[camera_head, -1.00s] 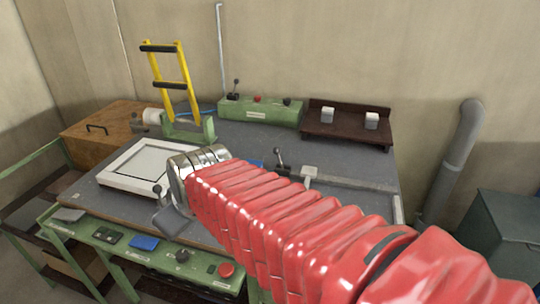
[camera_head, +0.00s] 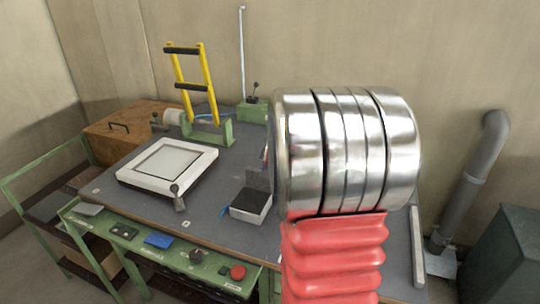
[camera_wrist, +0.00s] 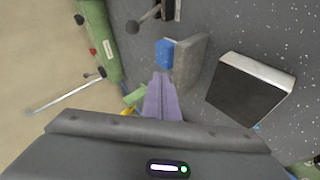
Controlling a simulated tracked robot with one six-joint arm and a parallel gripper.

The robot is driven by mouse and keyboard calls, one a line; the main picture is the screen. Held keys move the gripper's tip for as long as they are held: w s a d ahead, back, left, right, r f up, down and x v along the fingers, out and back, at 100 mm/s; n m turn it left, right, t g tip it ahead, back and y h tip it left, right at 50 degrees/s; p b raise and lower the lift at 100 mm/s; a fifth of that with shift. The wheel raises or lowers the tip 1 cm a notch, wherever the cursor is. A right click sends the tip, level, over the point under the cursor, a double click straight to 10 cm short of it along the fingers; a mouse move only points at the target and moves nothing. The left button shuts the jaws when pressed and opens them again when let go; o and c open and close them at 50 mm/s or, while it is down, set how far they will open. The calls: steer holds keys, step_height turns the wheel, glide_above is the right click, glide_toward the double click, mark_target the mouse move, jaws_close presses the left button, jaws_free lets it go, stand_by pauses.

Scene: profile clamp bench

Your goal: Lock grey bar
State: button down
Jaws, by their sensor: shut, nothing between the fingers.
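My gripper (camera_wrist: 162,102) shows in the wrist view as pale purple fingers, pressed together and empty. Just beyond the tips, and apparently apart from them, are a small blue block (camera_wrist: 165,52) and a grey block (camera_wrist: 188,62). I cannot tell whether the grey block belongs to the grey bar. A lever with a dark ball knob (camera_wrist: 133,27) is at the top of the wrist view. In the head view my red arm and metal wrist hide the fingers and most of the bench's right side, where a long grey bar lay in the earlier frame.
A black-topped light block (camera_head: 250,205) sits on the bench; it also shows in the wrist view (camera_wrist: 248,88). A white frame (camera_head: 168,163), a yellow ladder-like handle (camera_head: 190,80) and a green control box (camera_head: 255,110) stand around it. A front panel (camera_head: 150,240) carries buttons.

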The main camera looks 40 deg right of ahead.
steer(key=s+d+f+n+t+h, duration=0.1)
steer(key=d+f, duration=0.1)
steer(key=s+d+f+n+t+h, duration=0.1)
steer(key=d+f+h, duration=0.1)
steer(key=s+d+f+n+t+h, duration=0.1)
steer(key=d+f+n+t, duration=0.1)
steer(key=shift+s+d+h, duration=0.15)
steer(key=shift+s+h, duration=0.2)
steer(key=shift+h, duration=0.05)
steer(key=shift+s+a+n+t, duration=0.25)
steer(key=shift+a+n+t, duration=0.25)
steer(key=shift+a+t, duration=0.3)
steer(key=shift+s+a+r+n+t, duration=0.1)
steer(key=shift+s+a+n+t, duration=0.15)
steer(key=shift+a, duration=0.25)
steer(key=shift+a+r+n+t, duration=0.1)
steer(key=shift+a+n+t, duration=0.05)
steer(key=shift+a+t, duration=0.3)
